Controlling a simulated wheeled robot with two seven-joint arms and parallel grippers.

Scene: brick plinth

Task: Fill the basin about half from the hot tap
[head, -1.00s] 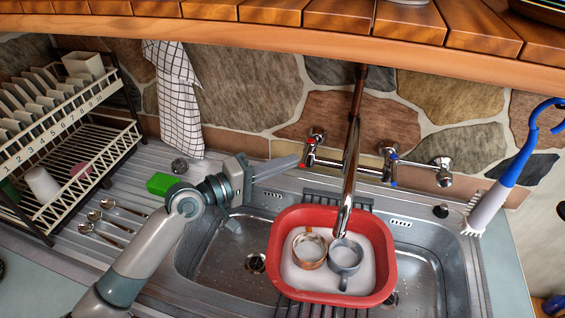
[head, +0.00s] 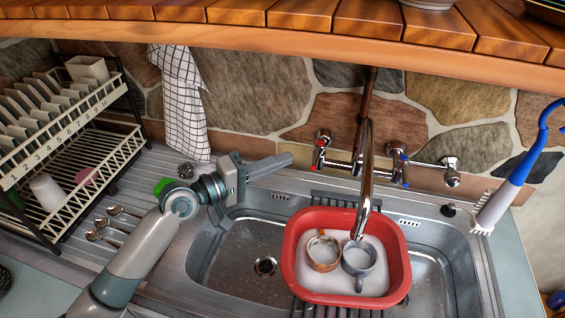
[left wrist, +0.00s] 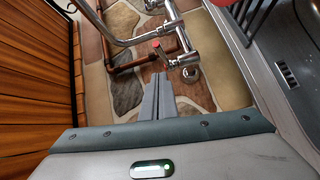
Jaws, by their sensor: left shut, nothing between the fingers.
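The red basin (head: 290,270) stands in the sink beneath the chrome spout (head: 366,190). It holds a copper-coloured mug (head: 323,252) and a grey mug (head: 358,260) amid whitish contents; I cannot tell the water depth or whether water runs. The hot tap (head: 321,142), marked red, is on the wall left of the spout and shows in the left wrist view (left wrist: 158,46). The blue-marked tap (head: 402,160) is to the right. My left gripper (head: 286,160) is shut and empty, just left of the hot tap and apart from it. My right gripper is out of view.
A checked towel (head: 182,105) hangs behind. A blue-handled brush (head: 510,190) is at right. A wooden shelf (head: 300,18) overhangs the taps.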

